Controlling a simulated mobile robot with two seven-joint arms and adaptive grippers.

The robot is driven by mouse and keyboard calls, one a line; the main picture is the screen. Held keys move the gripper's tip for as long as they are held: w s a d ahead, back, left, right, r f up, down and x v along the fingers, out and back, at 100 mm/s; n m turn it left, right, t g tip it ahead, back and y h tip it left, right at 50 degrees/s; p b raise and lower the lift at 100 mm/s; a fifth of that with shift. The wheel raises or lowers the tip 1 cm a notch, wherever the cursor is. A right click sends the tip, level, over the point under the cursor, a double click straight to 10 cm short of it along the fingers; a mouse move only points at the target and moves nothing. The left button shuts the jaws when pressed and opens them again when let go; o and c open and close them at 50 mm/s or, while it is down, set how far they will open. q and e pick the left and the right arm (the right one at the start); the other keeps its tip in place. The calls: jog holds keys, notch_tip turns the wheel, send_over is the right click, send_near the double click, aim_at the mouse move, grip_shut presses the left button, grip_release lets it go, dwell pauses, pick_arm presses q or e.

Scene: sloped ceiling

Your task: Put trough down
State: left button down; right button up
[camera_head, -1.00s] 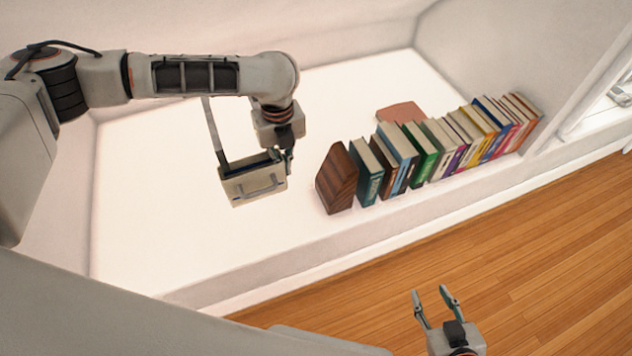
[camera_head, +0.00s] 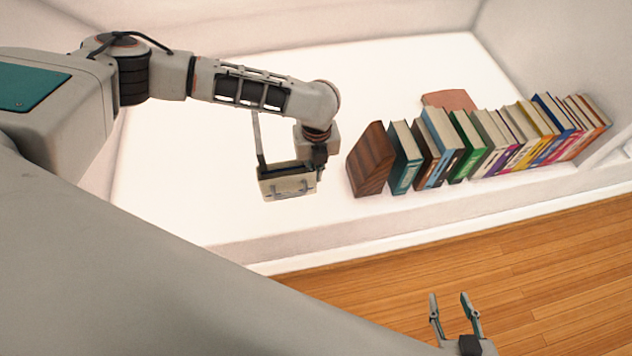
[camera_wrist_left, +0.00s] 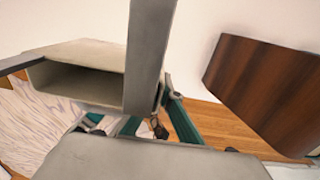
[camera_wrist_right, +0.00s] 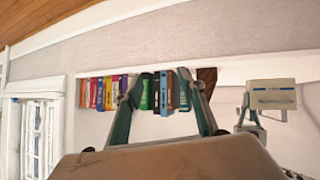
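The trough (camera_head: 287,186) is a small beige open box with a handle on its front and a tall thin strap or bar rising from it. It also shows in the left wrist view (camera_wrist_left: 75,75) and at the right of the right wrist view (camera_wrist_right: 272,98). My left gripper (camera_head: 318,168) is at its right end, with fingers (camera_wrist_left: 150,122) closed around its wall. The trough is over the white ledge (camera_head: 215,190); I cannot tell whether it touches. My right gripper (camera_head: 454,310) is open and empty over the wooden floor, away from the trough.
A dark wooden block (camera_head: 369,160) stands just right of the trough, beginning a long row of upright books (camera_head: 465,145). A reddish-brown object (camera_head: 449,100) lies behind them. The ledge is bare left of and behind the trough. Its front edge drops to the wooden floor (camera_head: 510,255).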

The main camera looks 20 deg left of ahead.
pick_arm(q)
notch_tip(320, 180, down, 5)
jog(key=shift+s+r+b, duration=0.15)
jog(key=shift+b, duration=0.5)
jog(key=shift+f, duration=0.3)
jog(key=shift+r, duration=0.15)
jog(key=c, duration=2.7)
grip_release()
jog(key=shift+f, duration=0.2)
jog(key=shift+c, duration=0.2)
jog(key=o, duration=0.5)
jog(key=shift+c, duration=0.2)
pick_arm(e)
jog(key=shift+a+f, duration=0.2)
jog(key=shift+a, duration=0.1)
jog(key=shift+s, duration=0.1)
